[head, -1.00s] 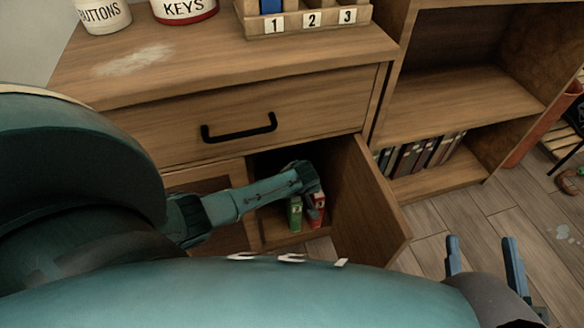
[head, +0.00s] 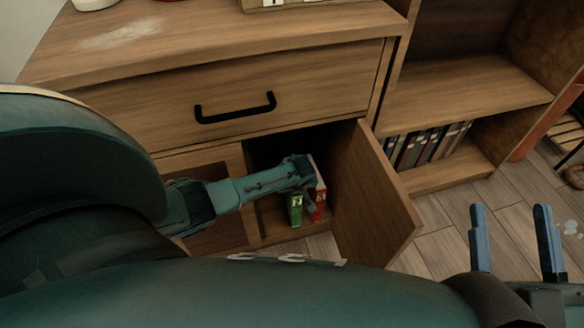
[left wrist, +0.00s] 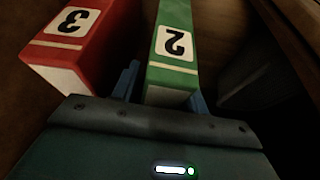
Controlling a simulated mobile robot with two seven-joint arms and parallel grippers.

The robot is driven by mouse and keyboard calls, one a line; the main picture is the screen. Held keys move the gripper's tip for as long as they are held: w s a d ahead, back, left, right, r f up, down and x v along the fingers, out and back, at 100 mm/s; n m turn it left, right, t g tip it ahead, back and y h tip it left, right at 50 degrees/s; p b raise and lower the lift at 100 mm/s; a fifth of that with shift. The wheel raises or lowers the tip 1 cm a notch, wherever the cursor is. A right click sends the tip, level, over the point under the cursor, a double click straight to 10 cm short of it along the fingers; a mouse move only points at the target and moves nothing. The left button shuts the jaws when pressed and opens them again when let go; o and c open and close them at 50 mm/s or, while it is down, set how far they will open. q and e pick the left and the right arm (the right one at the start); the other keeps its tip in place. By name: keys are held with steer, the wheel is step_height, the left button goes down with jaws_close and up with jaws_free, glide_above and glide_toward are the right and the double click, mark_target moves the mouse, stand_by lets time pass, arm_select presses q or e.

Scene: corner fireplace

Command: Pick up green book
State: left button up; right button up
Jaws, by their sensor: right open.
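The green book (head: 295,209), marked 2, stands upright inside the open lower cabinet (head: 270,232). A red book (head: 319,193), marked 3, stands close beside it on the right. My left arm reaches into the cabinet, and its gripper (head: 304,178) is just above and behind the green book's top; its fingers are hidden in the head view. In the left wrist view the green book (left wrist: 173,50) lies between the two blue fingers (left wrist: 163,92), with a small gap at the left finger. The red book (left wrist: 80,40) is outside the left finger. My right gripper (head: 513,240) is open and empty over the floor.
The open cabinet door (head: 375,195) stands to the right of the books. A closed drawer with a black handle (head: 236,108) is above the opening. A bookshelf (head: 470,90) with several books stands at right. Wood floor (head: 440,235) is clear beyond the door.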

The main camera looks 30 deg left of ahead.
arm_select(q)
steer(key=c, duration=0.7)
steer(key=shift+c, duration=0.7)
steer(key=shift+r, duration=0.15)
